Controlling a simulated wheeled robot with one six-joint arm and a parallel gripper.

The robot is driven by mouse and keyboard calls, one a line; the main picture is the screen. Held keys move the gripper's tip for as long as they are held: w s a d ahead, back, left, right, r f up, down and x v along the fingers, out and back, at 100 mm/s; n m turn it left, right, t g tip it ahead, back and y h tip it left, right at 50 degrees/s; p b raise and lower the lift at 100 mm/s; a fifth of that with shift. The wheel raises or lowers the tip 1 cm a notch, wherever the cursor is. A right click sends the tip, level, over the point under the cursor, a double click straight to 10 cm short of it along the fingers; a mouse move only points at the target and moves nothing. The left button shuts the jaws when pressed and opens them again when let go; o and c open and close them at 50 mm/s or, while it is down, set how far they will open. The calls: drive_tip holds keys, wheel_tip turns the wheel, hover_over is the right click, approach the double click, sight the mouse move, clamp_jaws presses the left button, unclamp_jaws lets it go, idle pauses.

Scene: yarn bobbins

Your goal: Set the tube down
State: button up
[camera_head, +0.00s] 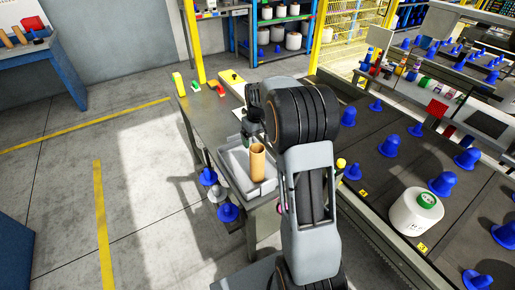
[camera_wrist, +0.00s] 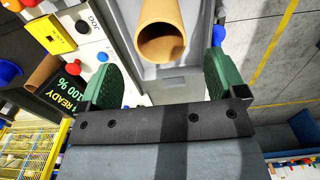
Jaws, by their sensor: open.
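A tan cardboard tube (camera_head: 257,163) stands upright in a grey tray (camera_head: 232,172) on the workbench, in the head view. The tube stands beyond the fingertips' span and is not clamped. In the head view my gripper is mostly hidden behind my arm, just behind the tube.
The grey workbench (camera_head: 205,115) carries small red, green and yellow items toward its far end. A conveyor (camera_head: 375,185) on the right holds blue cones (camera_head: 388,146) and a white yarn bobbin (camera_head: 416,212). Blue cones hang at the bench's left side. Open floor lies left.

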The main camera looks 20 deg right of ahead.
drive_tip(key=s+a+r+t, duration=0.2)
drive_tip(key=s+a+r, duration=0.5)
drive_tip(key=s+r, duration=0.3)
drive_tip(key=s+a+f+m+t, duration=0.1)
drive_tip(key=s+a+t, duration=0.1)
drive_tip(key=s, duration=1)
drive_tip(key=shift+a, duration=0.85)
drive_tip(key=shift+d, duration=0.1)
